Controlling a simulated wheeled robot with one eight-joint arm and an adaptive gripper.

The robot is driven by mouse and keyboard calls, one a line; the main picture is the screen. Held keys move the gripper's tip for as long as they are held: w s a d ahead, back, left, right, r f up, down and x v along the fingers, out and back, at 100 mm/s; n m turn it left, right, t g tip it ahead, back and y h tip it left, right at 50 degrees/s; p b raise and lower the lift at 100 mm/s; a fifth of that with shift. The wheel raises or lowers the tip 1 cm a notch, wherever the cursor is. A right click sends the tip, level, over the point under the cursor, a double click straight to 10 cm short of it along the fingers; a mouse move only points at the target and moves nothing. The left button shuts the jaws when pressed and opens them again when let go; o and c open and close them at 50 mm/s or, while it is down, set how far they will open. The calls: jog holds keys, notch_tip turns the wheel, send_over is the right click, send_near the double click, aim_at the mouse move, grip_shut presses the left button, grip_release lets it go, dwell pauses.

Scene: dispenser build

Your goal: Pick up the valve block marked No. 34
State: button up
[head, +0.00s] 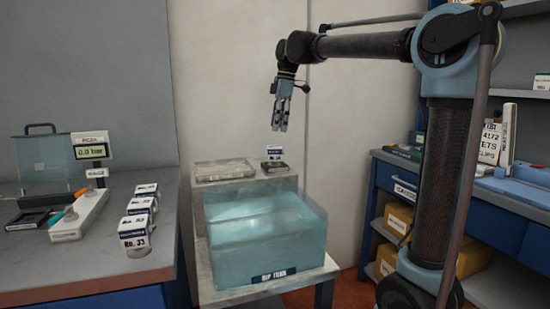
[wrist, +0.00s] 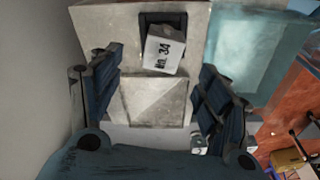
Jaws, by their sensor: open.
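The valve block marked No. 34 (wrist: 164,48) is a pale block that sits in a dark square holder (wrist: 181,18) in the wrist view. In the head view the small white-and-blue block (head: 274,154) stands on a dark holder (head: 273,166) on the stand behind the water tank. My gripper (head: 281,118) points down above the block in the head view. In the wrist view its two dark fingers are spread apart, with the block beyond them and between their lines. Nothing is between the fingertips, and they do not touch the block.
The dip tank (head: 265,235) of bluish water stands in front of the block. A pale flat tray (head: 222,169) lies left of it. Several blocks, one marked No. 33 (head: 135,241), stand on the left bench (head: 60,268). A blue workbench (head: 455,190) is at right.

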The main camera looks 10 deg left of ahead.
aim_at(274, 154)
jog(key=f, duration=0.4)
jog(key=a+f, duration=0.1)
jog(key=f, duration=0.6)
jog(key=shift+s+a+f, duration=0.25)
jog(key=shift+s+f, duration=0.1)
jog(key=shift+s, duration=0.05)
grip_shut()
jog(key=shift+r, duration=0.1)
